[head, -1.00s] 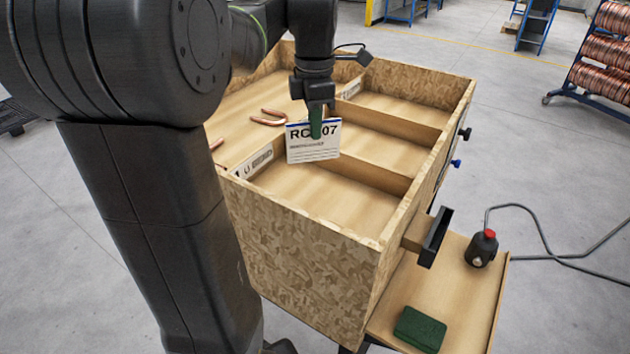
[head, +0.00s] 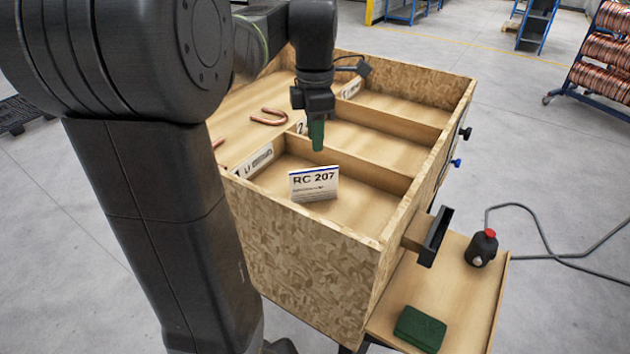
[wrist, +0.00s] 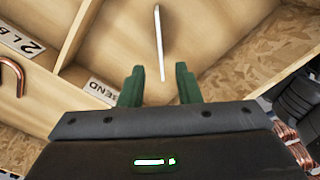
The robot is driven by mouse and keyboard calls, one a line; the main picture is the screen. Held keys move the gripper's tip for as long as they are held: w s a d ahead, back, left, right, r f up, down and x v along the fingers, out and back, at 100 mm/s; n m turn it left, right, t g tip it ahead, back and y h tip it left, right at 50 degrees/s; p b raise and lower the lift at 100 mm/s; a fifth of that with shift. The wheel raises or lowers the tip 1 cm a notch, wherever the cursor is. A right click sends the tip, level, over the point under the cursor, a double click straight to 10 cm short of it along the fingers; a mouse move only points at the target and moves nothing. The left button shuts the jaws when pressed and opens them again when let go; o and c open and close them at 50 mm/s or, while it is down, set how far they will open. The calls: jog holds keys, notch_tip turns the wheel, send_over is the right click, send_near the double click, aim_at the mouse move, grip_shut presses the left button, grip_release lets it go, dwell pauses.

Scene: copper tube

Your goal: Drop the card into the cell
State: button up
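The white card marked "RC 207" (head: 314,184) is in the nearest cell (head: 358,209) of the wooden box. It looks upright or slightly tilted, its face toward the head camera; whether it touches the cell floor I cannot tell. In the wrist view the card (wrist: 159,42) shows edge-on as a thin white strip beyond the fingertips. My gripper (head: 317,148) is above the cell, apart from the card. Its green fingers (wrist: 160,84) are spread, with nothing held between them.
Wooden dividers (head: 350,162) separate the cells. Copper hooks (head: 270,117) lie in the left section. A side shelf (head: 465,300) holds a red-button switch (head: 482,248) and a green pad (head: 420,329). A black drawer handle (head: 435,237) juts out at right.

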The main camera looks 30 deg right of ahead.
notch_tip(320, 180, up, 14)
jog(key=shift+b, duration=0.4)
jog(key=shift+f, duration=0.15)
notch_tip(320, 180, down, 14)
jog(key=shift+r+p, duration=0.25)
jog(key=shift+p, duration=0.2)
jog(key=shift+r, duration=1.6)
